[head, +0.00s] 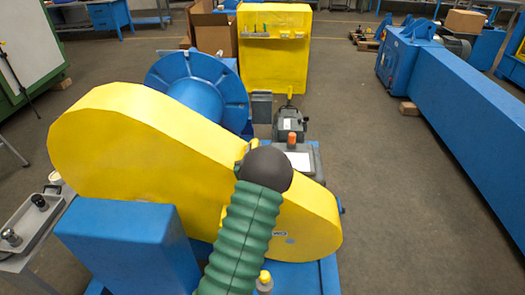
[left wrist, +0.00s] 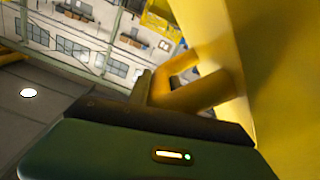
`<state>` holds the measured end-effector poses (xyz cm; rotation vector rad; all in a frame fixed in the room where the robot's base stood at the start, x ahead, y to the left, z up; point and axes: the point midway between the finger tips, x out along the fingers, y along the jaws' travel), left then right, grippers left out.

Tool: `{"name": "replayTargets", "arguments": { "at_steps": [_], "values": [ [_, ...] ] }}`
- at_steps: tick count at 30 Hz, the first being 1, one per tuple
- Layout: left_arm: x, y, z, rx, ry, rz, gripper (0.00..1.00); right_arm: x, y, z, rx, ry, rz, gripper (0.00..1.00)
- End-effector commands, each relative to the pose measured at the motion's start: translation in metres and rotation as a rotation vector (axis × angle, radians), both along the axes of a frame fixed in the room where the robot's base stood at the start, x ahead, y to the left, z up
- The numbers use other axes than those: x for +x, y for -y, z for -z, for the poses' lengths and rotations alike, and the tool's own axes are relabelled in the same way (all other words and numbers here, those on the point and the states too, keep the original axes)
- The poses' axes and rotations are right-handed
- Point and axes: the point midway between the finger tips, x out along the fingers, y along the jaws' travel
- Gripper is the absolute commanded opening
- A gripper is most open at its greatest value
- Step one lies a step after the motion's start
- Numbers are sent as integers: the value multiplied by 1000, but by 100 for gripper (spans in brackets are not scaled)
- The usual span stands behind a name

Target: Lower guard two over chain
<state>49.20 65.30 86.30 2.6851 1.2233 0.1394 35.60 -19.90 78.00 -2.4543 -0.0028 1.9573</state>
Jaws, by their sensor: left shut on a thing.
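A large yellow teardrop-shaped guard (head: 140,150) stands upright in the middle of the head view, wide at the left and narrow at the right. No chain shows; the guard hides what is behind it. My left arm, green and ribbed with a dark round wrist, reaches up in front of the guard. My left gripper (left wrist: 148,92) is shut on the guard's yellow bar handle (left wrist: 190,94), close beside the guard's yellow face (left wrist: 285,80) in the left wrist view. In the head view the wrist mostly hides this gripper. My right gripper is not in view.
A blue flanged drum (head: 195,95) stands behind the guard and a blue box (head: 130,245) in front of it. A grey tray (head: 35,225) with small parts is at the left. A yellow panel (head: 275,65) stands at the back. Floor is clear at the right, before a long blue beam (head: 460,110).

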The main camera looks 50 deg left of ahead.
Motion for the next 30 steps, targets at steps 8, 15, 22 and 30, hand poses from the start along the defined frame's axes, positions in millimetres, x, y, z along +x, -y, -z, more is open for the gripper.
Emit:
{"name": "replayTargets", "arguments": {
  "at_steps": [8,15,22,30],
  "values": [
    [-10,-4,8,-10,-18,-20,39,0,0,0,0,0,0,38],
    [-7,-3,7,-8,-16,-17,47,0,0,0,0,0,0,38],
    [-6,-3,6,-6,-14,-15,47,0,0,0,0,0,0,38],
    [-11,5,5,-5,-12,-12,47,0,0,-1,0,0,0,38]
  ]
}}
